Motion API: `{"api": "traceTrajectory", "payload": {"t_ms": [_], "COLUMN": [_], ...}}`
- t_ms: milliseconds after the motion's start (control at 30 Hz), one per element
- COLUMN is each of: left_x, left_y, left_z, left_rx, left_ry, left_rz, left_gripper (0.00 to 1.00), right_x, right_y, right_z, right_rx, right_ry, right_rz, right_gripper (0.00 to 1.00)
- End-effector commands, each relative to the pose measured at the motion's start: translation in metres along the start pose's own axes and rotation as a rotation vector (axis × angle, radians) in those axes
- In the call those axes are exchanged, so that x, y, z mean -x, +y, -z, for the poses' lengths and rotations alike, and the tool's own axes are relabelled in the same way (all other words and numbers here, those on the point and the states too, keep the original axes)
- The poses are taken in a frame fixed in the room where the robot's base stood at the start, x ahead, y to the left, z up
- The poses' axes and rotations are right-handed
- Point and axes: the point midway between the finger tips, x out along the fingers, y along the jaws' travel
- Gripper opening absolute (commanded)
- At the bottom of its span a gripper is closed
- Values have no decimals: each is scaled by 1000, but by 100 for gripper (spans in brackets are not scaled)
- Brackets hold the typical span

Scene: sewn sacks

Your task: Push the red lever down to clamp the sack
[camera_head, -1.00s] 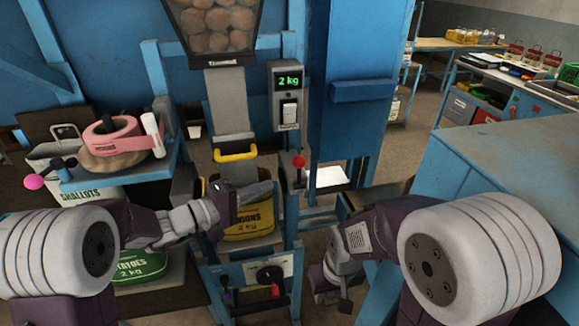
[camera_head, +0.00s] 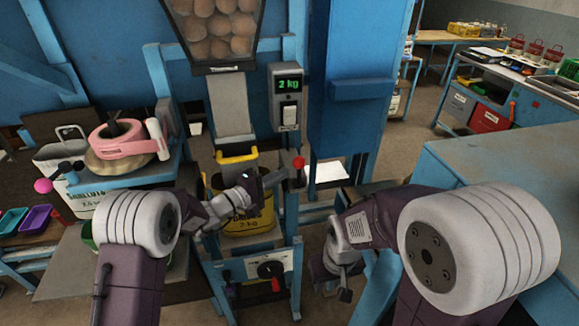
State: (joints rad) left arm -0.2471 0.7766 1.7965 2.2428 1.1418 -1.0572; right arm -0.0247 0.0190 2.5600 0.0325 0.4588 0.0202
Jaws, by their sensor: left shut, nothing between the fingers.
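The red lever has a round red knob (camera_head: 299,163) on a short stem and stands up at the right of the filling frame. A yellow sack (camera_head: 262,219) hangs below the metal chute, under a yellow clamp bar (camera_head: 237,157); my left arm hides part of it. My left gripper (camera_head: 280,178) is shut and empty, in front of the sack's top, just left of and slightly below the red knob. I cannot tell if it touches the lever. My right gripper (camera_head: 345,290) hangs low at the right, away from the lever; its fingers are unclear.
A scale display (camera_head: 287,84) reads 2 kg above the lever. A pink tape device (camera_head: 120,140) sits on the left shelf.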

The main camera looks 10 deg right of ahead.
Motion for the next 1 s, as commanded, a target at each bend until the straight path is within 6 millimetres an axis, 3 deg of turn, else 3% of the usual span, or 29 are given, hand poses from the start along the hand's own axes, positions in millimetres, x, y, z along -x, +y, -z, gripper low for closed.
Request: {"api": "traceTrajectory", "payload": {"t_ms": [100, 300, 667, 1000], "left_x": [-19, -35, -37, -38], "left_y": [2, 1, -1, -3], "left_z": [-1, 0, 0, 2], "left_rx": [0, 0, -1, -49], "left_ry": [-2, 1, 1, 1], "left_rz": [0, 0, 0, -29], "left_gripper": [0, 0, 0, 0], "right_x": [9, 12, 11, -18], "right_y": [0, 0, 0, 0], "right_z": [1, 1, 1, -2], "right_rx": [0, 0, 0, 0], "right_ry": [0, 0, 0, 0], "right_rz": [0, 0, 0, 0], "right_gripper": [36, 36, 36, 36]}}
